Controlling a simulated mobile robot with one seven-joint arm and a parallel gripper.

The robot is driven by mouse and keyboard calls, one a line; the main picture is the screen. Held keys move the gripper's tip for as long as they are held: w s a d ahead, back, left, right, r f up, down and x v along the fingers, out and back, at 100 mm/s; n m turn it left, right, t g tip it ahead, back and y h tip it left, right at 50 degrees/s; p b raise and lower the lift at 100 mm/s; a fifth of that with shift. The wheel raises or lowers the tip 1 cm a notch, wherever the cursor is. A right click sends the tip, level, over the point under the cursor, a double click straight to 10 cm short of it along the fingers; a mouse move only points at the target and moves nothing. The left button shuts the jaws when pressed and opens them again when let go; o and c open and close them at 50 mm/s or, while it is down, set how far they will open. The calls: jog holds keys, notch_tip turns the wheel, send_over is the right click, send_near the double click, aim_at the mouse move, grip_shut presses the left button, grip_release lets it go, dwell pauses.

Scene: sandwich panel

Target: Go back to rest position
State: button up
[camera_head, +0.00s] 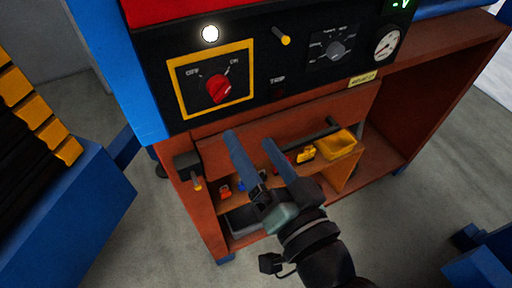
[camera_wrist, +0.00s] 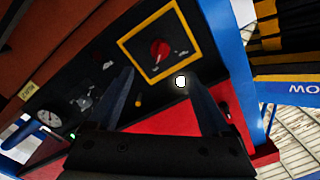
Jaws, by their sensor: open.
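My gripper (camera_head: 252,138) is open with nothing between its two blue-grey fingers. In the head view it is in front of the cabinet's open drawer and lower shelf, below the black panel (camera_head: 270,112). The panel carries a red rotary switch (camera_head: 218,88) in a yellow frame, with OFF and ON marks, a lit white lamp (camera_head: 210,34), a yellow-tipped lever (camera_head: 281,36), a selector knob (camera_head: 336,49) and a round gauge (camera_head: 387,44). In the wrist view the panel appears turned over, with the red switch (camera_wrist: 160,50) and lit lamp (camera_wrist: 181,81) near the fingers.
The brown cabinet (camera_head: 405,125) has a shelf with a yellow bin (camera_head: 336,144) and small coloured items, partly hidden by my gripper. A blue structure with yellow blocks (camera_head: 65,205) stands at left. Another blue object (camera_head: 480,265) is at lower right. Grey floor (camera_head: 400,225) is open between.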

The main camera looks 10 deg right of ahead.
jog(key=shift+r, duration=0.1)
dwell(0.3)
jog(key=w+a+r+n+t+h, duration=0.1)
jog(key=w+r+n+t, duration=0.1)
jog(key=r, duration=0.8)
jog(key=w+a+r+n+t+h, duration=0.1)
jog(key=w+r+n+t, duration=0.15)
jog(key=r, duration=0.75)
jog(key=s+a+r+t+h, duration=0.1)
jog(key=s+r+t, duration=0.1)
jog(key=r, duration=0.6)
jog(key=s+a+r+t+h, duration=0.1)
jog(key=s+r+t+h, duration=0.1)
jog(key=r, duration=0.6)
jog(key=s+t, duration=0.1)
jog(key=s, duration=0.1)
jog(key=shift+s+r+t+h, duration=0.25)
jog(key=shift+s+t+h, duration=0.05)
jog(key=shift+t, duration=0.05)
jog(key=shift+f+m, duration=0.15)
jog(key=shift+m, duration=0.1)
